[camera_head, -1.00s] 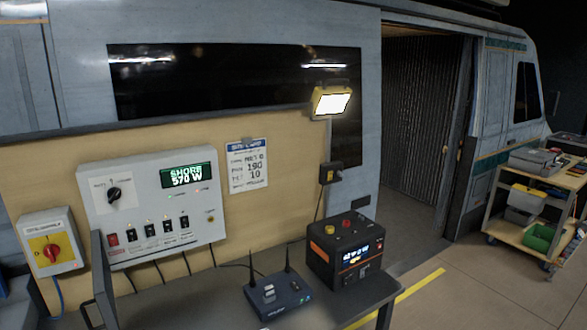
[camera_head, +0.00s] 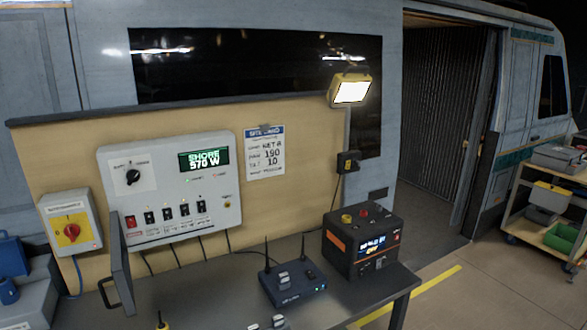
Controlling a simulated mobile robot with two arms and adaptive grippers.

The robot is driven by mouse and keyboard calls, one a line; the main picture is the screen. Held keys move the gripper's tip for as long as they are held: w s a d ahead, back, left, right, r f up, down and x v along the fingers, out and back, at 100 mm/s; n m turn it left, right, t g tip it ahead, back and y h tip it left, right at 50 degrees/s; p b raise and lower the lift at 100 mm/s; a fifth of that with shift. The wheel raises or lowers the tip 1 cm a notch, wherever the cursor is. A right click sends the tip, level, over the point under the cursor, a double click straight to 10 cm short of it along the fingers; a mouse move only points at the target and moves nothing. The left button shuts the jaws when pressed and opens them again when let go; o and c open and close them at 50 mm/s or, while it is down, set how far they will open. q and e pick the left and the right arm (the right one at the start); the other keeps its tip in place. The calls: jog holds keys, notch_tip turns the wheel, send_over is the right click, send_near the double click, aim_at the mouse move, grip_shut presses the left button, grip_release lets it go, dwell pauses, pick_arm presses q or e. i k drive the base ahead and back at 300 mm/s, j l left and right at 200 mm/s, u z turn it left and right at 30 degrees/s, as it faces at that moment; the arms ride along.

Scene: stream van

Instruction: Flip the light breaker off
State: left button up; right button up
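The grey control panel (camera_head: 170,190) is fixed on the wooden board, with a black rotary knob (camera_head: 133,177) at upper left and a green display (camera_head: 204,159) reading "SHORE 570 W". Along its lower edge are a red rocker switch (camera_head: 130,222) and a row of several small black breakers (camera_head: 175,212). Their labels are too small to read, so I cannot tell which one is the light breaker. The yellow work light (camera_head: 350,90) on the board's top right corner is lit. Neither of my grippers is in view.
A hinged grey door (camera_head: 121,262) stands open at the panel's lower left. A yellow box with a red rotary switch (camera_head: 71,231) is at left. A router (camera_head: 291,285) and a black power station (camera_head: 362,240) stand on the table (camera_head: 200,295). A tool cart (camera_head: 545,215) is far right.

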aim_at(167, 214)
jog(key=k+j+u, duration=0.1)
jog(key=j+u, duration=0.15)
jog(key=j, duration=0.45)
jog(key=j+u, duration=0.3)
jog(key=j, duration=0.35)
